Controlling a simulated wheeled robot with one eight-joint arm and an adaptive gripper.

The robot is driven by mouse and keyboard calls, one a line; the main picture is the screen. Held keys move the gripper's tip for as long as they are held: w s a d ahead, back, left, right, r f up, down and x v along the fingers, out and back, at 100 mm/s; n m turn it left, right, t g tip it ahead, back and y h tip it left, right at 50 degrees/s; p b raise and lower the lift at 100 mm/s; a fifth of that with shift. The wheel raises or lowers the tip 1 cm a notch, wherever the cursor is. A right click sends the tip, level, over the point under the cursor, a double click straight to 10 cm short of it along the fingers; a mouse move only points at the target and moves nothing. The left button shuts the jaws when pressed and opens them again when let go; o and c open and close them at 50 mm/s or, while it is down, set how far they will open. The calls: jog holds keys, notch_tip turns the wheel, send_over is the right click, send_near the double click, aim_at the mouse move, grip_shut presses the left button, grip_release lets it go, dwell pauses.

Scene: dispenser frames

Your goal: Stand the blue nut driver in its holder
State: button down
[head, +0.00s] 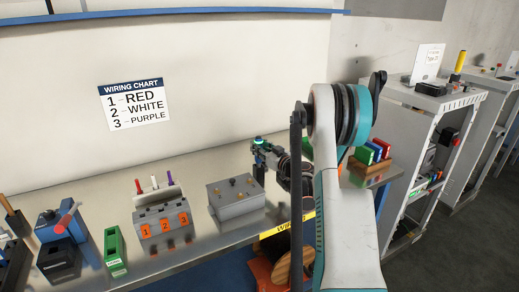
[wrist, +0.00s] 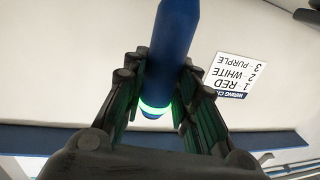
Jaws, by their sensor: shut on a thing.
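My gripper (head: 261,152) is raised above the back part of the bench, behind the grey box. In the wrist view, my gripper (wrist: 162,92) is shut on a blue cylindrical thing, which looks like the blue nut driver (wrist: 174,40). A bright green ring shows at its lower end between the fingers. In the head view, only a small blue top of the nut driver (head: 258,138) shows; fingers and arm hide the rest. I cannot tell for certain which thing is its holder.
A grey box (head: 236,206) with brass studs stands below my gripper. A numbered grey block (head: 160,222), a green block (head: 115,250) and a blue block (head: 48,232) beside a red-handled tool stand left. Coloured boxes (head: 372,152) stand right, behind my arm.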

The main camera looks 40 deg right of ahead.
jog(key=shift+f, duration=0.1)
jog(key=c, duration=1.3)
grip_release()
jog(key=shift+r, duration=0.2)
jog(key=s+p, duration=0.2)
jog(key=s, duration=1)
jog(key=shift+a, duration=0.4)
jog(key=shift+w+a, duration=0.1)
